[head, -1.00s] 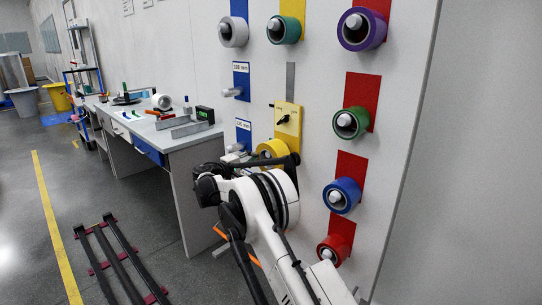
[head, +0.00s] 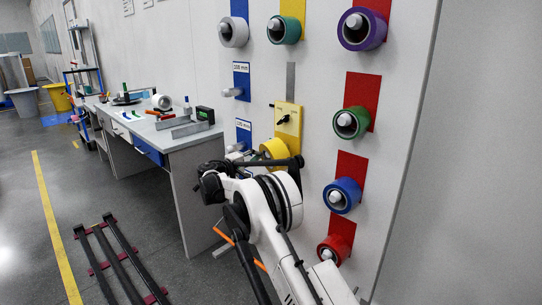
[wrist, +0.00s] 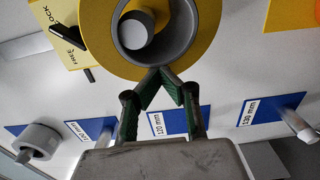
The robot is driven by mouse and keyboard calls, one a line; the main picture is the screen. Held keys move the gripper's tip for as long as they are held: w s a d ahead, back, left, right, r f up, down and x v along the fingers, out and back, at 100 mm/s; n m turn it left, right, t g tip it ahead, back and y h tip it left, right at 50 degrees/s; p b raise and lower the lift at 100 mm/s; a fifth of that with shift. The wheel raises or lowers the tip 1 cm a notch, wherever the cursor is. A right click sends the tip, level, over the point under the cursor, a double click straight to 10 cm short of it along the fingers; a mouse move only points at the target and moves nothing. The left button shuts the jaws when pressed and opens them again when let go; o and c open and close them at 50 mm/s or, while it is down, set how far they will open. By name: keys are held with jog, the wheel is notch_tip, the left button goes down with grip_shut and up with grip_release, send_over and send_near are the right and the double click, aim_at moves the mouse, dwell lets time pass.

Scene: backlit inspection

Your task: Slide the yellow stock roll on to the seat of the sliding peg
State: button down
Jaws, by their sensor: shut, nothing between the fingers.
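The yellow stock roll (head: 274,149) sits low on the white panel, below a yellow plate with a black lever. In the wrist view the roll (wrist: 105,42) shows its yellow ring and grey core around the grey peg (wrist: 137,28). The peg stands off-centre inside the core. The peg's seat is hidden behind the roll. My gripper (wrist: 166,70) is shut and empty. Its fingertips meet at the near rim of the roll's core; I cannot tell whether they touch it.
The lever plate (wrist: 62,30) reads LOCK and FREE. Blue labelled plates with pegs, one marked 120 mm (wrist: 180,121), lie close by. Blue (head: 342,195) and red (head: 334,249) rolls stick out right of my arm. A workbench (head: 165,137) stands left.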

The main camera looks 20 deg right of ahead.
jog(key=shift+x, duration=0.8)
jog(key=shift+s+a, duration=0.1)
dwell(0.4)
jog(key=shift+b+v, duration=0.3)
jog(key=shift+v, duration=1.6)
jog(key=shift+a, duration=0.1)
jog(key=v, duration=1.2)
jog(key=s+d+r+g+y+p, duration=0.2)
jog(key=s+d+r+y, duration=0.2)
jog(key=s+d+r, duration=0.55)
jog(key=s+d+r+m+y+p, duration=0.1)
jog(key=s+d+r+y, duration=0.1)
jog(key=s+r, duration=0.35)
jog(key=s+d+r+m+y+p, duration=0.1)
jog(key=s+d+r+y+p, duration=0.1)
jog(key=s, duration=0.6)
jog(key=s+a+f+m+y+p, duration=0.1)
jog(key=s+f+m+y+p, duration=0.1)
jog(key=s, duration=1.5)
jog(key=s+a+f+m+y+p, duration=0.2)
jog(key=s+y, duration=0.3)
jog(key=s, duration=1.3)
